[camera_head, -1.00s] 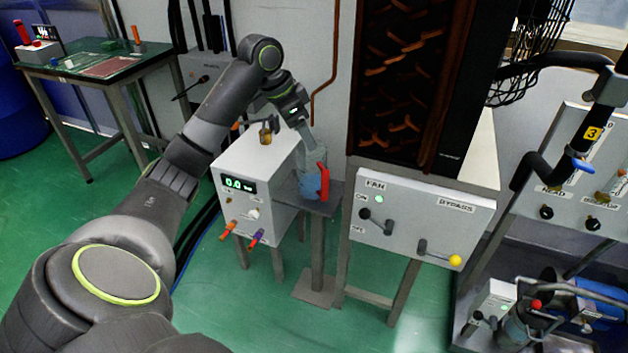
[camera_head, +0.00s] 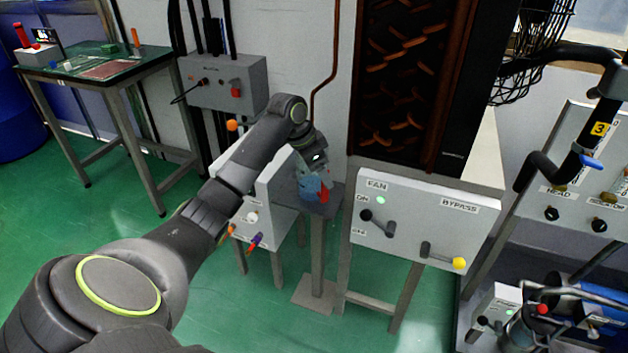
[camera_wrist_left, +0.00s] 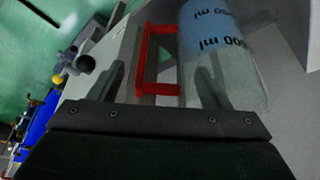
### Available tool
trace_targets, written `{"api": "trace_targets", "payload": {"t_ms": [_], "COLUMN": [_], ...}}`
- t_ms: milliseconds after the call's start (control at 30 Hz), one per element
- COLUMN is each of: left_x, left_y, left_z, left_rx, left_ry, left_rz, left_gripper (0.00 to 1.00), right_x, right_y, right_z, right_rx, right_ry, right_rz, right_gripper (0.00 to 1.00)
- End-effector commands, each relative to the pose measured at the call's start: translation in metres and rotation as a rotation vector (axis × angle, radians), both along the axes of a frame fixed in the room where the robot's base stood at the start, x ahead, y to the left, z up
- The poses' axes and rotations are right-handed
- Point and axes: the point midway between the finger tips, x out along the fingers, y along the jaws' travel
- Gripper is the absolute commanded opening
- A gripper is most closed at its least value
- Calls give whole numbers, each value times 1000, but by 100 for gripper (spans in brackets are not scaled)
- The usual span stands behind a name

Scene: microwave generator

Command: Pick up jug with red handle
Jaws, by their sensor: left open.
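The jug (camera_head: 308,189) stands on a small grey stand beside the white box. It is clear with blue contents; its red handle (camera_head: 324,194) is on the right. In the left wrist view the jug (camera_wrist_left: 222,45) shows inverted "ml" markings and its red handle (camera_wrist_left: 142,62) is close to the palm. My left gripper (camera_head: 314,176) is down at the jug and hides its upper part. In the left wrist view my left gripper (camera_wrist_left: 160,85) is open, with the handle between its fingers. I cannot tell whether a finger touches the jug. My right gripper is not in view.
The white box (camera_head: 278,190) with knobs stands close left of the jug. The fan and bypass panel (camera_head: 415,222) with levers is close on the right. A grey wall box (camera_head: 225,82) is behind. A green-topped table (camera_head: 95,62) stands far left.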

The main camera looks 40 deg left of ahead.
Motion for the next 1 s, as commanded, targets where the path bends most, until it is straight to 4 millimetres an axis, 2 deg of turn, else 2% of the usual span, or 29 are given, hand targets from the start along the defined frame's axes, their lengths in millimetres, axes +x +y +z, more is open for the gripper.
{"api": "trace_targets", "payload": {"t_ms": [300, 800, 1000], "left_x": [2, 2, 2], "left_y": [-1, -1, -1], "left_z": [-4, -3, -3], "left_rx": [1, 1, 1], "left_ry": [-1, -2, -2], "left_rz": [-1, 0, -1], "left_gripper": [70, 5, 5], "right_x": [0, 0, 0], "right_y": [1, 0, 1], "right_z": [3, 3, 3], "right_rx": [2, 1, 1], "right_ry": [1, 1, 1], "right_rz": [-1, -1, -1], "right_gripper": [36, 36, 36]}}
